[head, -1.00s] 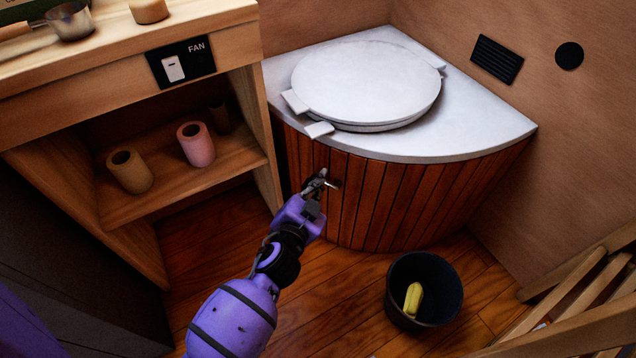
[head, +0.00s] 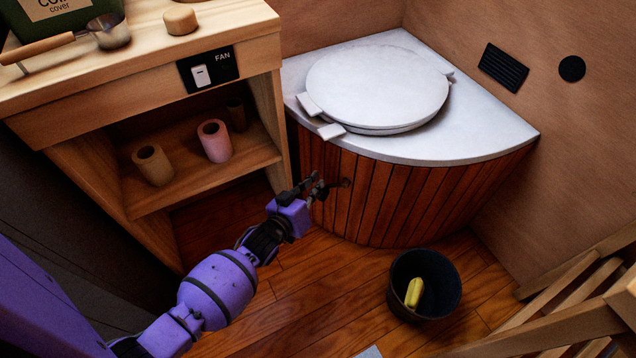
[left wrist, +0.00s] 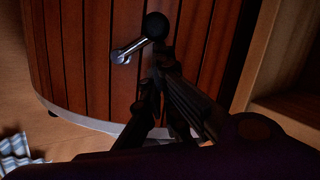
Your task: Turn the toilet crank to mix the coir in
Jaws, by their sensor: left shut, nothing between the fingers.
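The toilet (head: 395,200) is a corner cabinet with a red-brown slatted front, a pale top and a closed round lid (head: 378,88). Its crank (head: 345,183) sticks out of the slatted front and looks small and dark in the head view. In the left wrist view the crank has a silver arm (left wrist: 130,48) and a black knob (left wrist: 155,25). My left gripper (head: 316,186) is shut and empty, just left of the crank. In the left wrist view its fingertips (left wrist: 160,72) are close below the knob; I cannot tell whether they touch. My right gripper is not in view.
A wooden shelf unit (head: 225,180) with a fan switch (head: 208,70) stands close left of my gripper. A scoop (head: 110,32) and a coir container (head: 65,15) are on top. A dark bucket (head: 440,300) and wooden slats (head: 560,325) are at the lower right.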

